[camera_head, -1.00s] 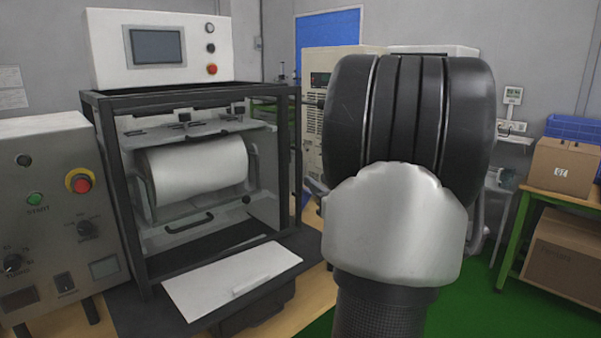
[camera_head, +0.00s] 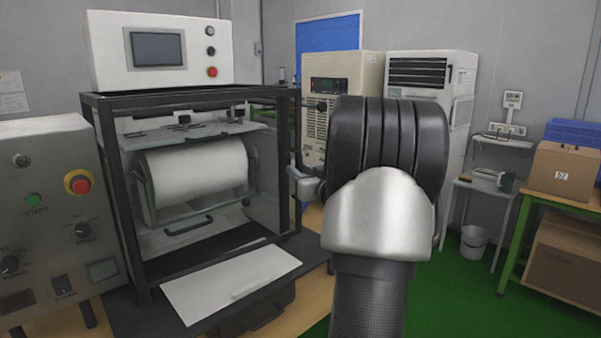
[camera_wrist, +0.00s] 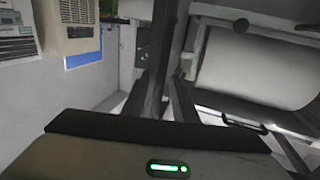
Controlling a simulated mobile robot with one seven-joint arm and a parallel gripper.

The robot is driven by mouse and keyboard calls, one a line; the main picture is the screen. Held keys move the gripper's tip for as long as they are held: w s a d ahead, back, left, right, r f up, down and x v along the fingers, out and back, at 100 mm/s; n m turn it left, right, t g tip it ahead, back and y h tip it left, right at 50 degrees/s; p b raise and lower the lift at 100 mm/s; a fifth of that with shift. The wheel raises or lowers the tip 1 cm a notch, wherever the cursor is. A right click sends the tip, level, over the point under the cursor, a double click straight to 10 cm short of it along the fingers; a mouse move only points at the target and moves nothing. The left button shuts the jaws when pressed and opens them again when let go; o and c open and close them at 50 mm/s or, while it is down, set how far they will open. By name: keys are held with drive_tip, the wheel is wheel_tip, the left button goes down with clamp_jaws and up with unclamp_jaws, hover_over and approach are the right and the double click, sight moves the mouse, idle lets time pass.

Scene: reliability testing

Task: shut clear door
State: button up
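The black-framed machine (camera_head: 118,190) stands at left with a white roll (camera_head: 197,168) inside. Its front opening is uncovered, with the inside in plain view. I cannot make out a clear door pane for certain. A flat pale panel (camera_head: 230,283) lies in front of the opening, low down. My gripper (camera_head: 303,184) is mostly hidden behind my wrist, with a grey part showing just right of the frame's right post. In the wrist view my gripper body (camera_wrist: 165,158) fills the bottom, facing the frame post (camera_wrist: 158,60) and roll.
A grey control box (camera_head: 50,215) with a red knob stands left of the machine. A beige cabinet (camera_head: 325,125) and a white cabinet (camera_head: 440,80) stand behind my arm. Green floor (camera_head: 480,295) is open there.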

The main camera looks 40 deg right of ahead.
clamp_jaws()
drive_tip(key=x, duration=0.5)
drive_tip(key=shift+a+r+p, duration=0.2)
drive_tip(key=shift+a+p, duration=0.15)
drive_tip(key=shift+a, duration=0.05)
